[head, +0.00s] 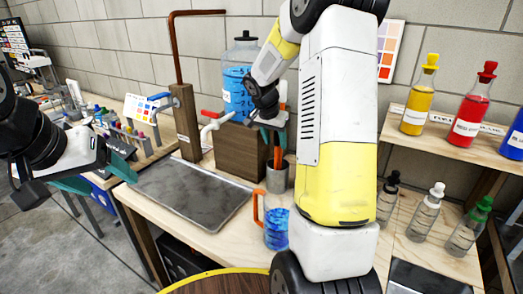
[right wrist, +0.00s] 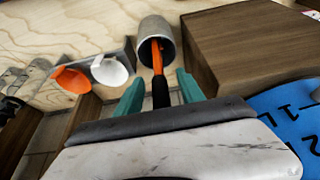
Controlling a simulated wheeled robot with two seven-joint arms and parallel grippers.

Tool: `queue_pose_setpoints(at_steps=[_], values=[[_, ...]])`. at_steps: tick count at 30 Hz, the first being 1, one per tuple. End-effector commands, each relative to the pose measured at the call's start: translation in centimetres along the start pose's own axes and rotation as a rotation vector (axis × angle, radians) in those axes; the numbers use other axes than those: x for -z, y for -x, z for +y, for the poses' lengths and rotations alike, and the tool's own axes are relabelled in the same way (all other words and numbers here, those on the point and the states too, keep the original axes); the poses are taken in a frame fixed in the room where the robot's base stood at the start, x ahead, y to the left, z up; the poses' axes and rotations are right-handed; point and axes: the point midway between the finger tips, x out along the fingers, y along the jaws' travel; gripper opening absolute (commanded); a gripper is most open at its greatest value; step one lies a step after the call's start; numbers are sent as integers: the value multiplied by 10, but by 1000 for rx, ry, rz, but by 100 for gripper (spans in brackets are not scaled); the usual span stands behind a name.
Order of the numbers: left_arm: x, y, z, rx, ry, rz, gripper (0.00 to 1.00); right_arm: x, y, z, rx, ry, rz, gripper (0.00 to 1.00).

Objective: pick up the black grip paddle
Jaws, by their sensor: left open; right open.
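The black grip paddle (right wrist: 161,94) has a black handle and an orange shaft. In the right wrist view it stands in a grey metal cup (right wrist: 157,32), its black end pointing toward me. My right gripper (right wrist: 160,92) is open, with a teal finger on each side of the black handle. In the head view the right gripper (head: 272,122) is above the same cup (head: 277,179), where orange shafts show; the black grip is hard to make out there. My left gripper (head: 126,161) is open and empty at the left, away from the cup.
A pitcher with an orange handle (head: 276,222) stands in front of the cup. A blue-filled jug (head: 240,78) sits on a wooden block (head: 240,152) behind. A dark tray (head: 192,192) lies left. Several bottles, including a red one (head: 470,108), stand right.

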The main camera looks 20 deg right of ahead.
Motion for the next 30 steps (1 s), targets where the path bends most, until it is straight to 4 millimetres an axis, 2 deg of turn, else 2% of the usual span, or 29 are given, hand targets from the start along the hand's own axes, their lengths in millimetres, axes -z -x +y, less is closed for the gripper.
queue_pose_setpoints(at_steps=[1,5,12,13,18,20,30], values=[[0,0,0,0,0,0,72,-1,-10,2,-4,0,-4,46],[0,0,0,0,0,0,72,0,-28,2,-3,0,-3,46],[0,0,0,0,0,0,72,0,-31,1,1,1,0,46],[0,0,0,0,0,0,72,0,-31,1,1,1,0,44],[0,0,0,0,0,0,72,0,-31,1,0,1,0,10],[0,0,0,0,0,0,72,0,-31,1,0,1,0,0],[0,0,0,0,0,0,72,0,-30,2,0,0,0,0]])
